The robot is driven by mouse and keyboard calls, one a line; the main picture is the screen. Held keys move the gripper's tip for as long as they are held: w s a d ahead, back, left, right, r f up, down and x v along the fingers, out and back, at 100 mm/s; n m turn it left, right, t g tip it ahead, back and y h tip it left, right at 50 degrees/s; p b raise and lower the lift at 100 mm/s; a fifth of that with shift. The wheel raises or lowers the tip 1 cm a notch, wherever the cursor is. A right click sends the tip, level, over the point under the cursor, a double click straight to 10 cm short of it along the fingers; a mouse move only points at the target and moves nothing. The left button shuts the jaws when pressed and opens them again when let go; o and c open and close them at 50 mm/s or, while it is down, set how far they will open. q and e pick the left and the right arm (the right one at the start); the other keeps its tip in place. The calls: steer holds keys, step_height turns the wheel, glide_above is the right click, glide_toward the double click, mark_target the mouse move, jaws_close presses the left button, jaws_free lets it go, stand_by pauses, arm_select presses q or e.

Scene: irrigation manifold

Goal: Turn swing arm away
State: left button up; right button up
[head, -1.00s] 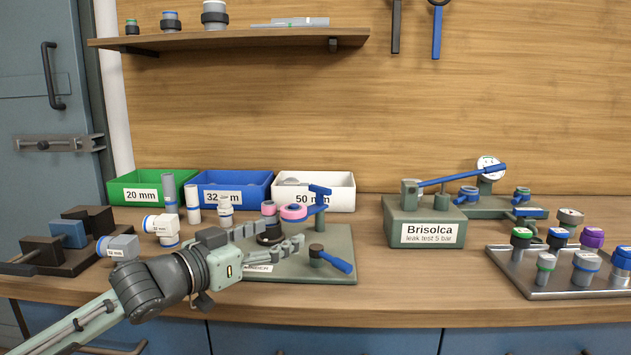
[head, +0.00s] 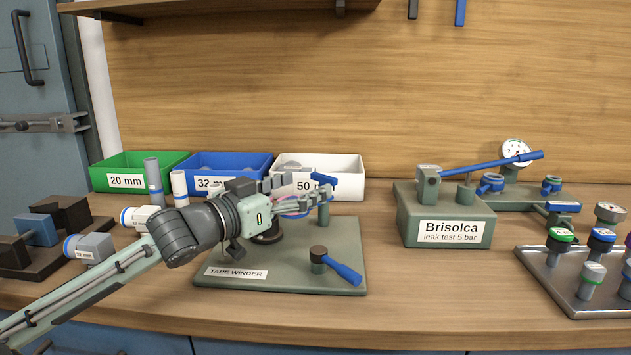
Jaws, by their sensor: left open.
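The tape winder (head: 220,289) is a grey-green baseplate with a label at its front left. Its swing arm (head: 324,180) is blue, sits on top of an upright post (head: 324,211) and reaches left behind my fingers. A little of a pink and blue ring shows between the fingers; the rest is hidden. My left gripper (head: 306,189) is open, with its fingers pointing right, over the swing arm and close to the post. I cannot tell whether the fingers touch the arm. A blue crank handle (head: 342,271) stands at the plate's front right. My right gripper is not in view.
Green (head: 128,160), blue (head: 208,158) and white (head: 344,162) bins stand behind the winder. The Brisolca leak tester (head: 445,207) stands to the right, and a metal tray (head: 575,295) of fittings beyond it. Bare bench lies between winder and tester.

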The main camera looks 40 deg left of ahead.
mark_target(321, 178)
arm_select(q)
steer(key=w, duration=0.3)
steer(key=shift+w+d+r, duration=0.1)
steer(key=shift+d, duration=0.05)
steer(key=shift+w, duration=0.5)
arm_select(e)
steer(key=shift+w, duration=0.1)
arm_select(q)
steer(key=shift+c, duration=0.4)
jaws_close()
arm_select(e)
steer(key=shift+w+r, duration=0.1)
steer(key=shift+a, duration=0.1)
